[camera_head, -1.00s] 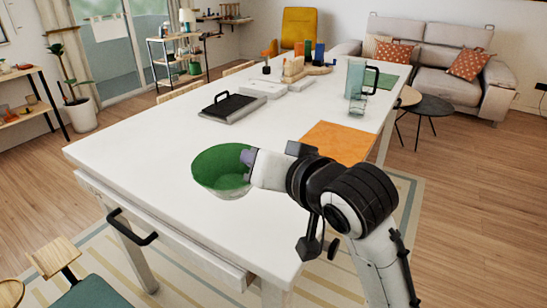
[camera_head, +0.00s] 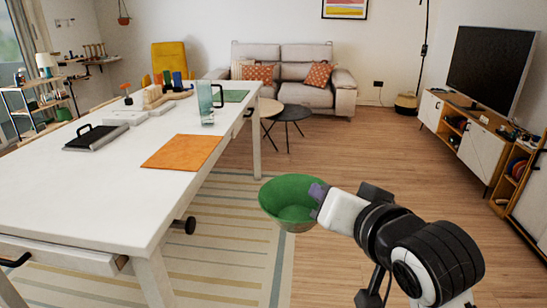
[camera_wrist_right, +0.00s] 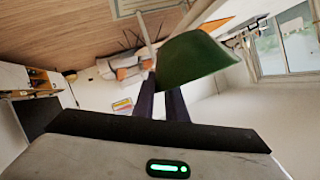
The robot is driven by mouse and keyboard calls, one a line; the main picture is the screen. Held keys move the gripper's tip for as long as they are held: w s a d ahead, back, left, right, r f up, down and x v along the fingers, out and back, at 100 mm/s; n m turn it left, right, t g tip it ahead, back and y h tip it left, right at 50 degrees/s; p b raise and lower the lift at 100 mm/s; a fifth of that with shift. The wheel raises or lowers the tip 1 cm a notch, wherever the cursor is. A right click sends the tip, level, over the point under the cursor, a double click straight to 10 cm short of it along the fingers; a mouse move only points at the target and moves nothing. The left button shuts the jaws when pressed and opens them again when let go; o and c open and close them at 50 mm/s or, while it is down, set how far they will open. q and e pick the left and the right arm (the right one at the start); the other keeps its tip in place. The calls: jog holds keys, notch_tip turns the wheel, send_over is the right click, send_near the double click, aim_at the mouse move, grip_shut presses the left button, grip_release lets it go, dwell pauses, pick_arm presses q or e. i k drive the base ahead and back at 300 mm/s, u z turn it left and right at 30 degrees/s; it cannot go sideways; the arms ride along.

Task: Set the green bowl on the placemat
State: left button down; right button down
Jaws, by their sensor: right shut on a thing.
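The green bowl (camera_head: 287,203) is gripped at its right rim by my right gripper (camera_head: 318,194). It hangs upright in the air over the floor and rug, to the right of the white table. In the right wrist view the bowl (camera_wrist_right: 195,60) sits at the fingertips (camera_wrist_right: 163,100) and hides part of them. The orange placemat (camera_head: 183,151) lies flat and bare on the table near its right edge, up and left of the bowl. My left gripper is out of view.
A dark round side table (camera_head: 290,114) stands beyond. Open floor lies right of the table.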

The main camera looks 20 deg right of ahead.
aim_at(179, 156)
jog(key=u, duration=0.1)
jog(key=k, duration=0.25)
jog(key=z, duration=0.8)
jog(key=i, duration=1.55)
jog(key=u, duration=1.55)
jog(key=i, duration=0.65)
jog(key=u, duration=0.7)
